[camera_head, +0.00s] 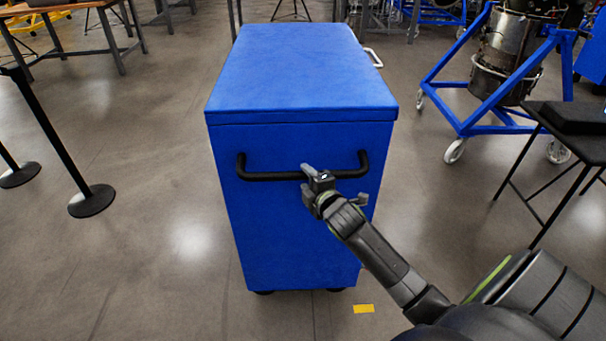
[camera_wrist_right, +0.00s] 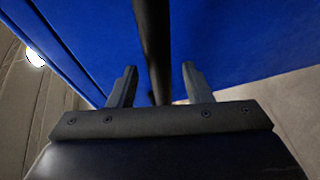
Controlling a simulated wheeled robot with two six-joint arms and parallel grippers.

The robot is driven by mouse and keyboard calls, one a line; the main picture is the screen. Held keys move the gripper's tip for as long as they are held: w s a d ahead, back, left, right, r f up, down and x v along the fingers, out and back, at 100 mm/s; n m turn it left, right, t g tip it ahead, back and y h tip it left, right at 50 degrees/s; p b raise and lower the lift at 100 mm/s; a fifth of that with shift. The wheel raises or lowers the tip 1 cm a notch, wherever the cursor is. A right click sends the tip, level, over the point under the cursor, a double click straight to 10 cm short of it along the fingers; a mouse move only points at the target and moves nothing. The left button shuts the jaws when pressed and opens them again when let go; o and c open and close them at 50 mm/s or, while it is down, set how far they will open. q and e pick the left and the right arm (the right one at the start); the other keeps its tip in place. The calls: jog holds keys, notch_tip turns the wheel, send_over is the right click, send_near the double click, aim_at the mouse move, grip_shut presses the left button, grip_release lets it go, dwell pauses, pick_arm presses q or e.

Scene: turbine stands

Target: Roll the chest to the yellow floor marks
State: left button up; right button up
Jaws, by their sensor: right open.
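The blue chest (camera_head: 290,75) stands upright on casters in the middle of the head view, with a black bar handle (camera_head: 270,176) across its near face. A yellow floor mark (camera_head: 364,309) lies on the floor near the chest's lower right corner. My right gripper (camera_head: 310,180) is at the right half of the handle. In the right wrist view, my right gripper (camera_wrist_right: 157,88) is open, with the black handle (camera_wrist_right: 153,40) passing between its two fingers and gaps showing on both sides. The blue chest face (camera_wrist_right: 225,40) fills the space behind. My left gripper is not in view.
Black belt posts (camera_head: 92,200) stand at the left. A blue wheeled turbine stand (camera_head: 480,105) and a black table (camera_head: 570,130) are at the right. A wooden-topped table (camera_head: 60,8) is at the back left.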

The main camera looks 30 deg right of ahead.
jog(key=shift+x, duration=1.4)
grip_shut()
